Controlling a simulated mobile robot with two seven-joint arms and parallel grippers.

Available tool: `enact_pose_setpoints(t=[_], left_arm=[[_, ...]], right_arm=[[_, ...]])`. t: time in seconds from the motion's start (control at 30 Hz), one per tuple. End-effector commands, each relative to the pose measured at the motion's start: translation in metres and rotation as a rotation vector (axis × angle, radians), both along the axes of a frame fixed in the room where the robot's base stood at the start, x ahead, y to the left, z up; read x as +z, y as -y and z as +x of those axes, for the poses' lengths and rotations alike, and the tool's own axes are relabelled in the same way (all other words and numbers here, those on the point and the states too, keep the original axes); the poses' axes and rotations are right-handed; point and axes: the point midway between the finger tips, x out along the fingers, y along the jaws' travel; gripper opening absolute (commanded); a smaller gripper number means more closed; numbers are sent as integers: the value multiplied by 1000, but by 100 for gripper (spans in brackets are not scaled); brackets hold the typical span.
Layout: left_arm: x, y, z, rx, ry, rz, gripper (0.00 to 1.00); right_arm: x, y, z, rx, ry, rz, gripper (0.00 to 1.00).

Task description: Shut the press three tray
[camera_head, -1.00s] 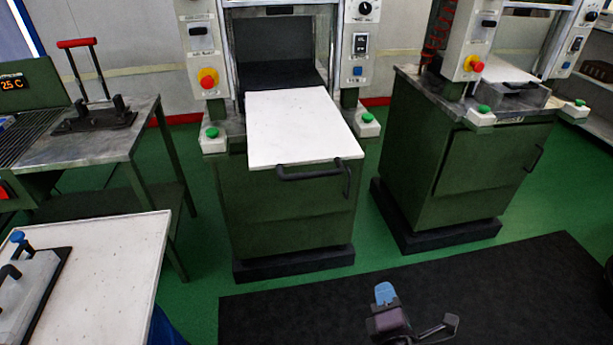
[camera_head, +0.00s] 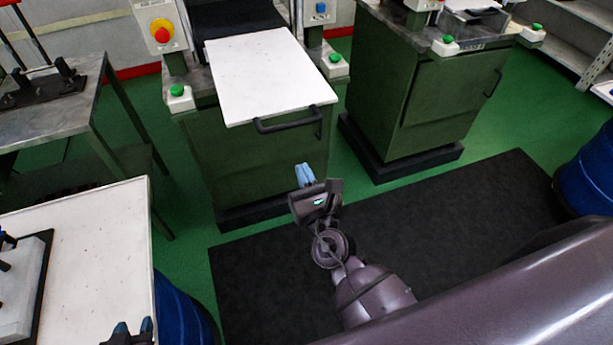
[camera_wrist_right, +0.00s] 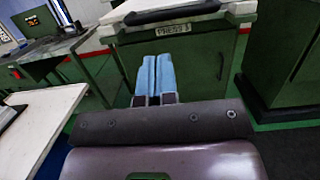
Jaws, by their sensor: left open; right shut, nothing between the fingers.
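The press tray (camera_head: 262,75) is a white flat board with a black bar handle (camera_head: 290,122) on its front edge. It sticks out toward me from the press (camera_head: 245,160), a green cabinet. My right gripper (camera_head: 304,174), with pale blue fingers, is shut and empty, below and in front of the handle and apart from it. In the right wrist view its fingers (camera_wrist_right: 155,76) point at the cabinet front, with the handle (camera_wrist_right: 172,13) above them and a "PRESS" label, its number unclear. My left gripper (camera_head: 133,328) is open at the bottom left edge, mostly cut off.
A second green press (camera_head: 425,90) stands to the right. A white-topped table (camera_head: 100,235) with a mould is at the left, and a metal bench (camera_head: 60,110) behind it. A black mat (camera_head: 440,215) covers clear floor.

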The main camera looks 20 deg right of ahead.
Motion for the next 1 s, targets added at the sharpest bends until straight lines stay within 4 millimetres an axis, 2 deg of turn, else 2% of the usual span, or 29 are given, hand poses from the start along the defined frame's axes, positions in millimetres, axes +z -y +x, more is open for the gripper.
enact_pose_setpoints(t=[0.3,0.5,0.7,1.0], left_arm=[[12,0,2,-1,6,-1,43],[14,0,1,0,1,0,43],[13,0,-2,1,-4,-1,43],[12,-1,-3,2,-9,0,43]], right_arm=[[13,-3,56,0,1,4,0],[17,-4,82,1,-1,4,0],[18,-4,94,0,-1,4,0],[18,-4,96,0,-1,4,0]])
